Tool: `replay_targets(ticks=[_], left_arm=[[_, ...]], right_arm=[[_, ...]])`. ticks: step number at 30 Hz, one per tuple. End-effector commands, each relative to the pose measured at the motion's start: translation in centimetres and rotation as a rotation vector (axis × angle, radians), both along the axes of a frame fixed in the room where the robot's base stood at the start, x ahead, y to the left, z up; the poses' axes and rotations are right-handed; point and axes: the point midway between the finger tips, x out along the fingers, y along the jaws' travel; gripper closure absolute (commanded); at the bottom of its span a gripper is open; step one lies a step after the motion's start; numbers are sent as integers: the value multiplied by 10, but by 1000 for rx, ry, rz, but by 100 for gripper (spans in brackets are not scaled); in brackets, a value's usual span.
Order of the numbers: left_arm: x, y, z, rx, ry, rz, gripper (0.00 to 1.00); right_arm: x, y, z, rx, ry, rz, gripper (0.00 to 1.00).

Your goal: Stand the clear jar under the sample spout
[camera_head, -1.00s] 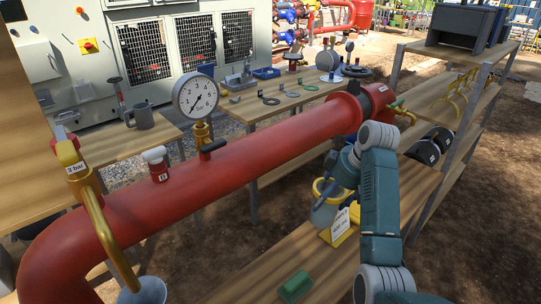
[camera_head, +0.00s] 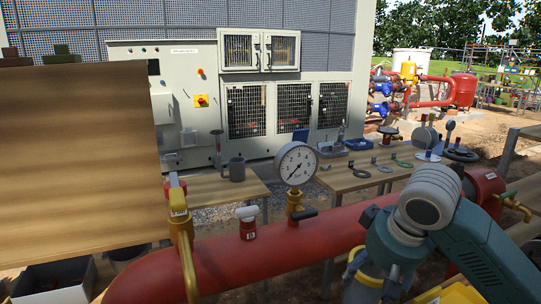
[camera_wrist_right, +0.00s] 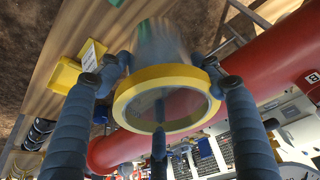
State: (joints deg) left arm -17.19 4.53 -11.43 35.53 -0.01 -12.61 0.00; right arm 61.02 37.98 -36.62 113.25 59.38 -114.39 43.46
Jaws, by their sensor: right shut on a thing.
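The clear jar with a yellow rim (camera_wrist_right: 165,73) is between the fingers of my right gripper (camera_wrist_right: 165,62), which is shut on it. In the head view the jar (camera_head: 364,289) shows low in the picture, in front of the red pipe (camera_head: 250,262) and partly hidden by my right arm. The brass sample spout (camera_head: 187,258) stands at the left end of the red pipe, well left of the jar. Its lower end is out of the picture. My left gripper is not in view.
A wooden panel (camera_head: 80,160) fills the left. Behind, a bench (camera_head: 345,180) holds rings and tools, and a grey mug (camera_head: 234,169) stands on another bench.

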Motion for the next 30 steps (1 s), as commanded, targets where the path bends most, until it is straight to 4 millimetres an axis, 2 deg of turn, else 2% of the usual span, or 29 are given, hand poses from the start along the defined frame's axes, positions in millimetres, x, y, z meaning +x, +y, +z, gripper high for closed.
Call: replay_targets(ticks=[1,4,6,10,14,26,30], left_arm=[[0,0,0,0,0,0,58],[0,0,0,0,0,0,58],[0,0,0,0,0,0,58],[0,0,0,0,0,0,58],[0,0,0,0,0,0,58],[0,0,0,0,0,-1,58],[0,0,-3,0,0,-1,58]], right_arm=[[-18,6,-11,-4,0,-10,79],[-47,13,-29,-4,1,-47,79],[-63,14,-38,-4,-1,-72,79],[-83,16,-49,-1,-1,-101,79],[-89,15,-53,0,-2,-113,79],[-88,16,-53,4,-1,-113,80],[-81,12,-56,2,1,-117,80]])
